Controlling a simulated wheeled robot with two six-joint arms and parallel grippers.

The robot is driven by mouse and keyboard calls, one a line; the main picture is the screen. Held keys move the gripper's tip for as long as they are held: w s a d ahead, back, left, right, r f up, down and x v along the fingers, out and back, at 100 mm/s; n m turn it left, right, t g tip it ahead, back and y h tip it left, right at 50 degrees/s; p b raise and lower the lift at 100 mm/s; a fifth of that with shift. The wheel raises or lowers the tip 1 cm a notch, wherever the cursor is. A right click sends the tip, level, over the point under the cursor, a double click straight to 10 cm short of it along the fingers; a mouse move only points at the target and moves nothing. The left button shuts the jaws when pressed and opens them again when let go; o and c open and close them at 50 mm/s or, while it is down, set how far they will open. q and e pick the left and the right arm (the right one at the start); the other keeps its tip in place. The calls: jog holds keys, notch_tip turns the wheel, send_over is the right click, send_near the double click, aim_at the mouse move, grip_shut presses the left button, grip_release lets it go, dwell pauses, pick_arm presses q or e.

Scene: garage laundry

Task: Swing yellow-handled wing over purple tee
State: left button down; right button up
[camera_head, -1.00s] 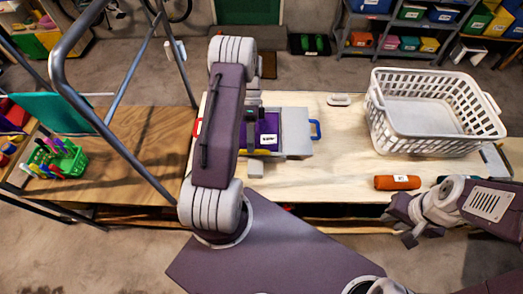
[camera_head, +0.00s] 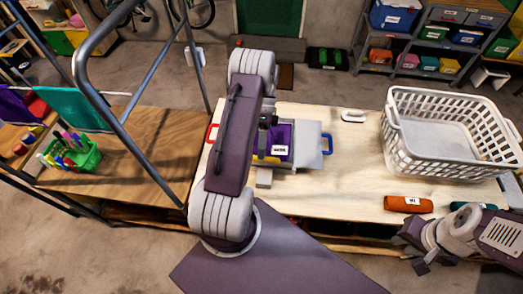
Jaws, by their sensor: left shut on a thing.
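The purple tee (camera_head: 284,133) lies on the folding board at the middle of the workbench, with a white label on it. The board's pale grey right-hand panel (camera_head: 309,146) carries a blue handle (camera_head: 327,144). A red handle (camera_head: 212,133) shows at the left. A bit of yellow (camera_head: 262,156) shows at the tee's front left, but most of the yellow-handled wing is hidden behind my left arm. My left gripper (camera_head: 267,124), partly hidden by its arm, is shut at the tee's left side. My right gripper (camera_head: 416,255) hangs by the bench's front edge, away from the board; its opening is unclear.
A white laundry basket (camera_head: 393,130) stands at the right of the bench. An orange roll (camera_head: 408,204) and a teal one (camera_head: 472,206) lie in front of it. A green basket (camera_head: 88,160) and a metal frame (camera_head: 150,65) are at the left.

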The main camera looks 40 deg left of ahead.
pick_arm(q)
jog(key=shift+w+a+f, duration=0.2)
jog(key=shift+w+f, duration=0.25)
jog(key=shift+f, duration=0.05)
pick_arm(e)
jog(key=shift+f, duration=0.15)
pick_arm(q)
jog(key=c, duration=1.6)
grip_release()
jog(key=shift+w, duration=0.1)
jog(key=shift+c, duration=0.2)
jog(key=shift+o, duration=0.2)
jog(key=shift+w+a+f, duration=0.2)
jog(key=shift+w+a, duration=0.1)
jog(key=shift+w, duration=0.05)
jog(key=shift+s+d+r, duration=0.15)
jog(key=shift+s+d, duration=0.05)
jog(key=shift+s, duration=0.05)
jog(key=shift+c, duration=0.2)
pick_arm(e)
jog(key=shift+w+a, duration=0.2)
jog(key=shift+w, duration=0.05)
pick_arm(q)
jog(key=shift+w+a, duration=0.1)
pick_arm(e)
jog(key=shift+w, duration=0.1)
pick_arm(q)
jog(key=shift+r, duration=0.1)
pick_arm(e)
jog(key=shift+a, duration=0.1)
